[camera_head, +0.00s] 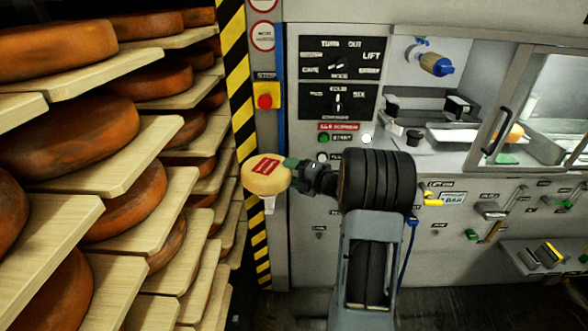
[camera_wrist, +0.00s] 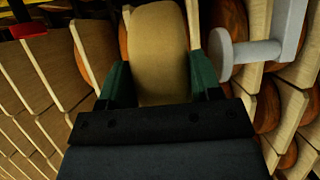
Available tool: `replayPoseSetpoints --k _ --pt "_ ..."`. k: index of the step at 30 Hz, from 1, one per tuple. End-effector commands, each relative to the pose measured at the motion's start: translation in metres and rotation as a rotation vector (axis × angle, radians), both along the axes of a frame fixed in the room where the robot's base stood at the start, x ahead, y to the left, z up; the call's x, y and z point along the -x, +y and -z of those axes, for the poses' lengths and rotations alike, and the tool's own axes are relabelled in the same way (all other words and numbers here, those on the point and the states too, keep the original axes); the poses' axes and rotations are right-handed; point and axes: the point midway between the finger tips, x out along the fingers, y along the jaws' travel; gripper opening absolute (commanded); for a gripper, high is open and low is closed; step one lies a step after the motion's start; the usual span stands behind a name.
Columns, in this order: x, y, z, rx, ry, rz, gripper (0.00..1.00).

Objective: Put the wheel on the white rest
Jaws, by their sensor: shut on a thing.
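A pale yellow cheese wheel (camera_head: 262,178) with a red label is held in front of the grey machine, left of my gripper (camera_head: 290,167). My gripper's green fingers are shut on its edge. In the wrist view the wheel (camera_wrist: 160,45) shows as a tan body between the two green fingers of my gripper (camera_wrist: 160,80). A white rest (camera_head: 269,205) shows just below the wheel, mostly hidden behind it. In the wrist view a pale grey-white bracket with a round end (camera_wrist: 245,50), which looks like the rest, stands right of the wheel, with a gap between them.
Wooden shelves (camera_head: 100,75) with several orange-brown cheese wheels (camera_head: 65,135) fill the left. A yellow-black striped post (camera_head: 238,75) and a red stop button (camera_head: 264,101) are close by. The machine's control panel (camera_head: 338,100) is behind my arm.

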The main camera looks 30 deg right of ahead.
Motion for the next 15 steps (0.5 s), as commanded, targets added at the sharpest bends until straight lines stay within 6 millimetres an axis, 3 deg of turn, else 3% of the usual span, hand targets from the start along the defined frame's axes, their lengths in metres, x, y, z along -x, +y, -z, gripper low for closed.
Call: replayPoseSetpoints --k 7,15 --pt "-0.007 0.001 0.005 -0.001 -0.005 -0.002 0.02" --pt "-0.007 0.001 0.033 -0.002 -0.006 -0.001 0.02"
